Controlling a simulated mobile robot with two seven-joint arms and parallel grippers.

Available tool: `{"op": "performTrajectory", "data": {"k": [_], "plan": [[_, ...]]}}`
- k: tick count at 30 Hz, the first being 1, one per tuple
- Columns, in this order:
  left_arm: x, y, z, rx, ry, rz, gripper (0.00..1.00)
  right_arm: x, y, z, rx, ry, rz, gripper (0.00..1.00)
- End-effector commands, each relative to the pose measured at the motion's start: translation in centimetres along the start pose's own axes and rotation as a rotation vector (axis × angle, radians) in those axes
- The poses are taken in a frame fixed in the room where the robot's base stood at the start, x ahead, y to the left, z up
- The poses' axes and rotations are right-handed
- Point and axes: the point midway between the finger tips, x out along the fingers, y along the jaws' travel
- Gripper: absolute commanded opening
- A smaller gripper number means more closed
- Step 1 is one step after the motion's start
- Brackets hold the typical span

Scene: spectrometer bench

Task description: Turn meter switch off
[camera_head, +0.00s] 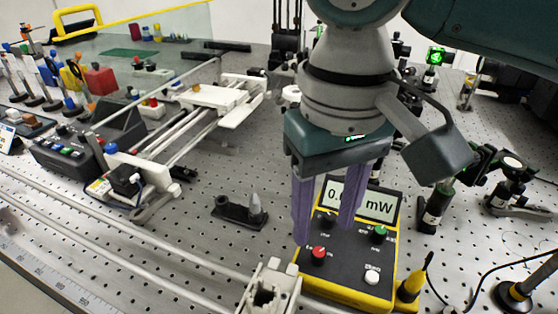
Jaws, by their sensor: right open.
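The power meter (345,265) is a dark box with a yellow rim on the perforated bench. Its tilted display (378,208) is lit and reads "0." and "mW", with the middle hidden by a finger. A red knob (318,255), a green knob (379,233), a white knob (372,276) and a dark knob near the display's left show on its face. My right gripper (325,230) hangs over the meter with two purple fingers apart and nothing between them. Its left finger is by the meter's left edge, its right finger before the display; contact is unclear. My left gripper is not in view.
A white rail mechanism (205,97) and a black control box (90,140) stand at left. A small black holder (240,211) lies left of the meter. A white bracket (268,290) is at the front. A yellow probe (412,285) and cables lie right. Optic mounts (435,207) stand behind.

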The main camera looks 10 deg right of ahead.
Motion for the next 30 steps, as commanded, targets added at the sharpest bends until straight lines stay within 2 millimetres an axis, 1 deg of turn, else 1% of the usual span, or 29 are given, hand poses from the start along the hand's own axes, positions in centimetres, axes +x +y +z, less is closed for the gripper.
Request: {"op": "performTrajectory", "data": {"k": [1, 3, 6, 9, 13, 20, 30], "plan": [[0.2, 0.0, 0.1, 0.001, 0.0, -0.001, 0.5, 1.2, 0.0, 0.1, 0.0, -0.004, 0.0, 0.53], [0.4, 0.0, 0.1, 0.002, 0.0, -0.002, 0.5, 2.4, 0.0, 0.1, -0.001, -0.003, 0.001, 0.53], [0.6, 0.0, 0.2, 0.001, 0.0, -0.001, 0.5, 3.9, -0.1, 0.1, -0.001, -0.001, 0.0, 0.53], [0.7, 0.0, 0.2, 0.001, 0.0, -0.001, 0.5, 4.8, -0.1, 0.0, -0.003, 0.0, -0.001, 0.53], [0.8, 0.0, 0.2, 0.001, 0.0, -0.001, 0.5, 5.3, -0.1, 0.0, -0.003, 0.001, -0.001, 0.53], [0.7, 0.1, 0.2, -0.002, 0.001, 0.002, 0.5, 5.3, -0.1, 0.0, -0.004, 0.002, -0.001, 0.52], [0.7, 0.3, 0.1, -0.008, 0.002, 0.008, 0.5, 5.3, -0.1, 0.0, -0.003, 0.002, -0.001, 0.14]]}}
